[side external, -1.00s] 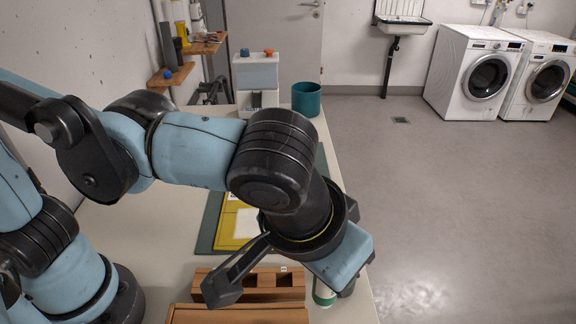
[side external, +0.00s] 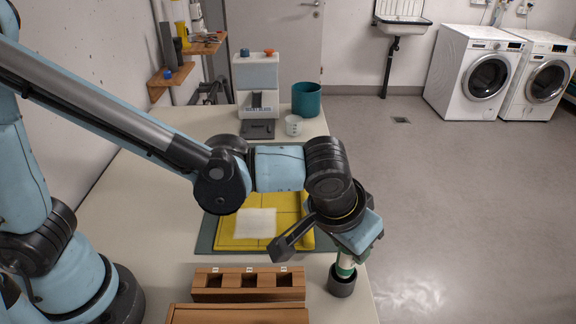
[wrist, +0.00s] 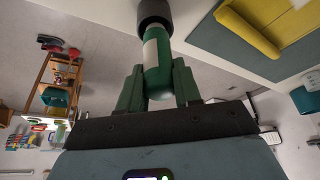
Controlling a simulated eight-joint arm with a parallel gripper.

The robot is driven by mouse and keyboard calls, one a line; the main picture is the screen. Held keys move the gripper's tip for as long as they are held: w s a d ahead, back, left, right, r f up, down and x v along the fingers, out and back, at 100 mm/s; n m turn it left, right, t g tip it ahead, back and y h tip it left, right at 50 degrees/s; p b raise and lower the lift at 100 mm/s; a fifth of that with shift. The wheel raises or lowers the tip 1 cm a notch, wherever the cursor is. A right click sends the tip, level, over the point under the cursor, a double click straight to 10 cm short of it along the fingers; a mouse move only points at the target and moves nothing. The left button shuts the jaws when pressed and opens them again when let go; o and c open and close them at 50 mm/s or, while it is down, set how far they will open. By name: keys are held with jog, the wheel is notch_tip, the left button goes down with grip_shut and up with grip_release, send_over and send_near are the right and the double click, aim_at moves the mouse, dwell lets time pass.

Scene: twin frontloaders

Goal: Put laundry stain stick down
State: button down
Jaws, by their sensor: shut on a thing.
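My gripper hides the upper part of the stick.
A dispenser (side external: 257,75), white cup (side external: 293,126) and teal bin (side external: 306,99) stand farther back.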

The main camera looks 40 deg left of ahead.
aim_at(347, 258)
jog(key=shift+f, duration=1.75)
jog(key=c, duration=0.8)
grip_release()
jog(key=shift+f, duration=0.1)
jog(key=d+v, duration=0.1)
jog(key=v, duration=1.1)
jog(key=a+f+t, duration=0.1)
jog(key=a, duration=0.7)
jog(key=a+n+t, duration=0.1)
jog(key=a, duration=0.8)
jog(key=a+f, duration=0.1)
jog(key=a, duration=0.8)
jog(key=shift+f+t+y, duration=0.3)
jog(key=shift+t, duration=0.1)
